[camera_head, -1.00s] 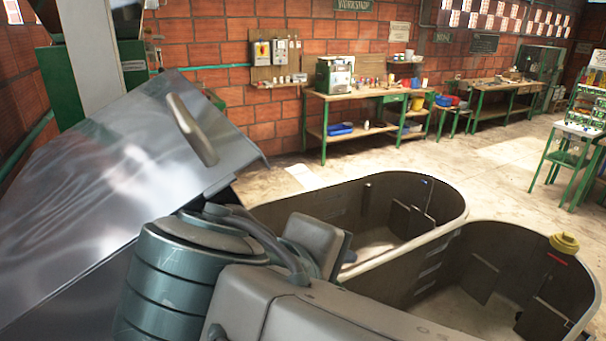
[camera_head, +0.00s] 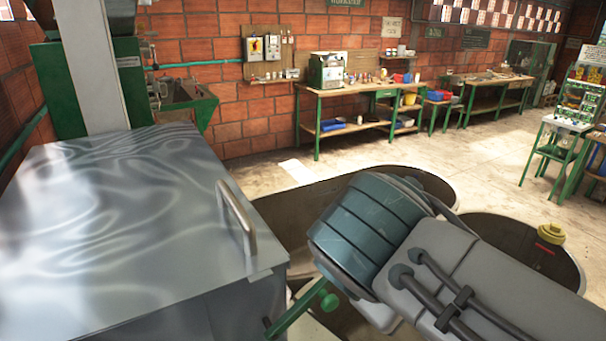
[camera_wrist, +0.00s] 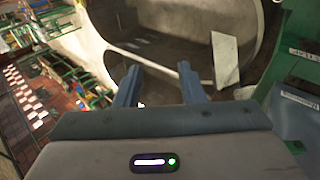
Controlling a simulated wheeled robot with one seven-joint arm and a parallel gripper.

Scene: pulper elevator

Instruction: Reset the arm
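My gripper (camera_wrist: 158,82) shows in the wrist view with its two fingers apart and nothing between them. It points toward a concrete basin (camera_wrist: 165,20) and touches nothing that I can see. In the head view my arm crosses the lower right, and the gripper itself cannot be made out there. A shiny metal lid (camera_head: 110,220) with a bar handle (camera_head: 237,222) lies flat at the left. My arm is to the right of the handle and apart from it.
Two rounded basins, one at the back (camera_head: 420,178) and one at the right (camera_head: 560,265) with a yellow knob (camera_head: 550,233), lie behind and beneath my arm. A green bar with a knob (camera_head: 328,301) stands close to my arm. Workbenches (camera_head: 345,95) line the brick wall. The floor between is clear.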

